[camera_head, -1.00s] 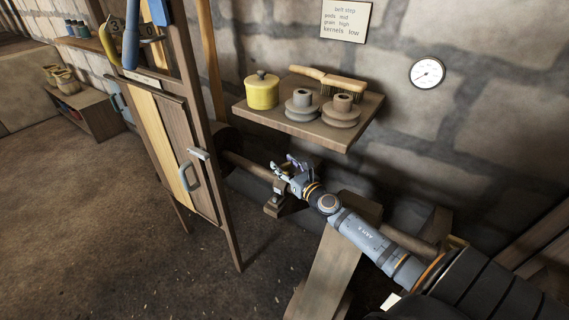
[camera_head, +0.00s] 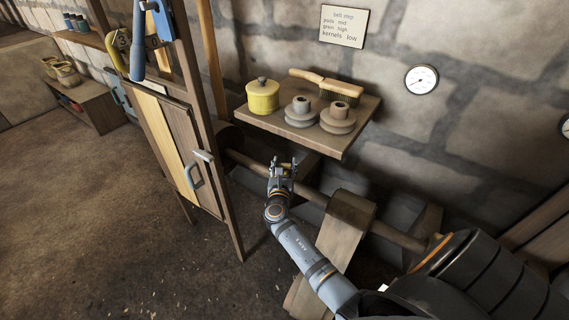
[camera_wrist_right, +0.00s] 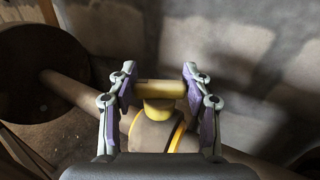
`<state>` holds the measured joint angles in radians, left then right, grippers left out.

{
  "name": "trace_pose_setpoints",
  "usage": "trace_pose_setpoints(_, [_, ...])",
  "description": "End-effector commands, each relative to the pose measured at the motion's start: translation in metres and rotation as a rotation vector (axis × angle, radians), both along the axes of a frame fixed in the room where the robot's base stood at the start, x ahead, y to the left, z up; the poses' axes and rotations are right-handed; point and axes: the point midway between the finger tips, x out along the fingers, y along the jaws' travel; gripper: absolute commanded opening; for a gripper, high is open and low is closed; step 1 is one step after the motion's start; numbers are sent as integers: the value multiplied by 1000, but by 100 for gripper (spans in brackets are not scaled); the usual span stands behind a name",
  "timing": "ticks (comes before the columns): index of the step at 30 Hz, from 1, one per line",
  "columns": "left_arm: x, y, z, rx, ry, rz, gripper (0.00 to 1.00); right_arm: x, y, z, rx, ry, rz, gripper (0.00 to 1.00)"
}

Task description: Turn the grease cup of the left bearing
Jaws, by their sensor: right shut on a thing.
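My right gripper (camera_head: 282,164) is over the shaft (camera_head: 312,193) below the shelf in the head view. In the right wrist view its two fingers (camera_wrist_right: 159,88) close on the ends of a yellow crossbar, the top of the grease cup (camera_wrist_right: 158,89). The cup's short yellow stem goes down to the bearing (camera_wrist_right: 150,131), a rounded brown block with a yellow ring around the shaft. In the head view the gripper hides the cup and most of the bearing. My left gripper is not in view.
A wooden shelf (camera_head: 345,146) with a yellow pot (camera_head: 262,97), two pulleys and a brush is above the shaft. A wooden cabinet (camera_head: 178,150) stands to the left. A flat belt (camera_head: 336,240) runs over the shaft to the right. The floor in front is clear.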

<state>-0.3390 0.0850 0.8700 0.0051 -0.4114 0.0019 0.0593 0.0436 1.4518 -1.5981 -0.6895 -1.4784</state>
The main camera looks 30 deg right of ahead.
Motion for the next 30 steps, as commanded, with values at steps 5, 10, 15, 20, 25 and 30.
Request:
trace_pose_setpoints(5, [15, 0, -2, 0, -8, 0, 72, 2, 2, -3, 4, -2, -155, 18])
trace_pose_setpoints(10, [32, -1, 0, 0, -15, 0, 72, 1, 1, -4, 1, -1, -287, 18])
trace_pose_setpoints(15, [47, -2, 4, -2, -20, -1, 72, 1, 1, -3, 1, -1, -387, 18])
trace_pose_setpoints(20, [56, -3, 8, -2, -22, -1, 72, 1, 0, -2, 0, -2, -451, 18])
trace_pose_setpoints(25, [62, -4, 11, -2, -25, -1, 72, 1, 0, -1, 1, -1, -487, 18])
trace_pose_setpoints(30, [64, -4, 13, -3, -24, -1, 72, 0, 0, -1, 0, 0, -501, 18])
